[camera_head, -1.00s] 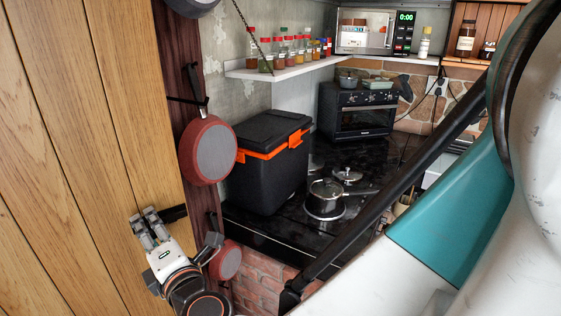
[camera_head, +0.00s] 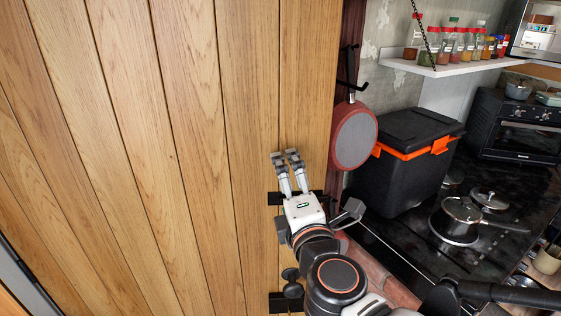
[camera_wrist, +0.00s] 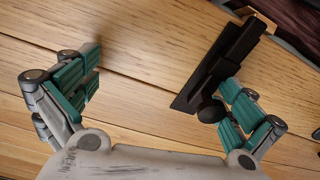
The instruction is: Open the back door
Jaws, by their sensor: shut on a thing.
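The back door (camera_head: 190,140) is a panel of upright light-wood planks filling the left half of the head view. My gripper (camera_head: 285,157) is at its right edge, over black door hardware (camera_head: 275,198). A black round knob on a plate (camera_head: 291,290) sits lower on the door. In the wrist view, the fingers of my gripper (camera_wrist: 160,75) are spread, with wood planks behind. The contact is partly hidden.
A red pan (camera_head: 354,137) hangs just right of the door edge. A black box with orange latches (camera_head: 405,150) and a steel pot (camera_head: 456,218) stand on the black counter. A spice shelf (camera_head: 450,68) is above.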

